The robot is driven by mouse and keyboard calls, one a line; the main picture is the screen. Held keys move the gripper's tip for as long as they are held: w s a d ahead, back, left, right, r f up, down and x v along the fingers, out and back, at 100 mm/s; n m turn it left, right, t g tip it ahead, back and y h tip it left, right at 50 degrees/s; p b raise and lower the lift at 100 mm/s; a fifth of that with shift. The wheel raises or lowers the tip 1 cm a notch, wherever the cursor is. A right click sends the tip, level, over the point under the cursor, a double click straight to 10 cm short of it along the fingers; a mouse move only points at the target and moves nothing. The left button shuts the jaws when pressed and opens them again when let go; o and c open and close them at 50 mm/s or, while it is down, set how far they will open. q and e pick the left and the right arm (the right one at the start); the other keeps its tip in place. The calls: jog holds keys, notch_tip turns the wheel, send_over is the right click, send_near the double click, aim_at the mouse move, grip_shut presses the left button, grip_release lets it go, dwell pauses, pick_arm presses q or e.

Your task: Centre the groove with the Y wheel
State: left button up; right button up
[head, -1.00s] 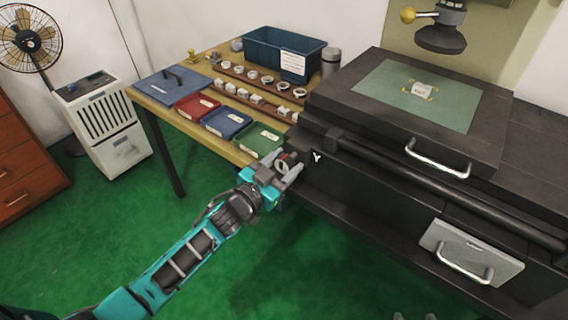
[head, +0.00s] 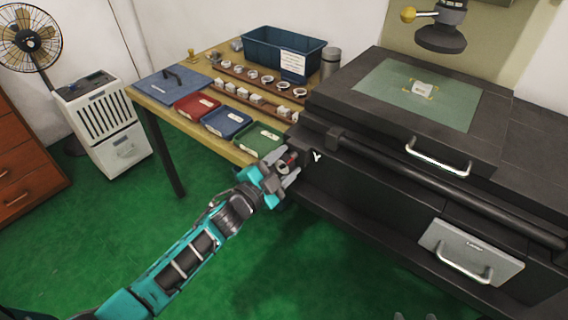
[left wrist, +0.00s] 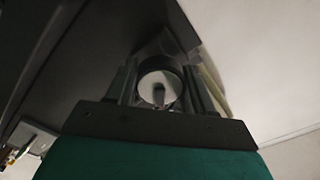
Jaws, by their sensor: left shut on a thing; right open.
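The Y wheel (left wrist: 160,87) shows in the left wrist view as a dark-rimmed disc with a pale face, between my left gripper's fingers. In the head view my left gripper (head: 284,172) is shut on it at the machine's left end, beside the white Y mark. The fingers hide most of the wheel there. A small pale piece (head: 419,88) with yellow corner marks around it lies on the green plate (head: 385,88) on top of the machine. The groove itself is too small to make out. Two grey tips of my right gripper (head: 415,317) show apart at the bottom edge.
The dark machine (head: 400,190) has a silver handle and a grey drawer (head: 470,252) in front. A dark lamp-like head (head: 440,38) hangs above it. The wooden table (head: 180,122) holds trays, several rings and a blue bin (head: 270,55). Green floor is clear in front.

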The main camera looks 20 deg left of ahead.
dwell(0.3)
pick_arm(q)
jog(key=o, duration=1)
jog(key=shift+o, duration=0.2)
jog(key=v, duration=1.3)
jog(key=shift+p, duration=0.35)
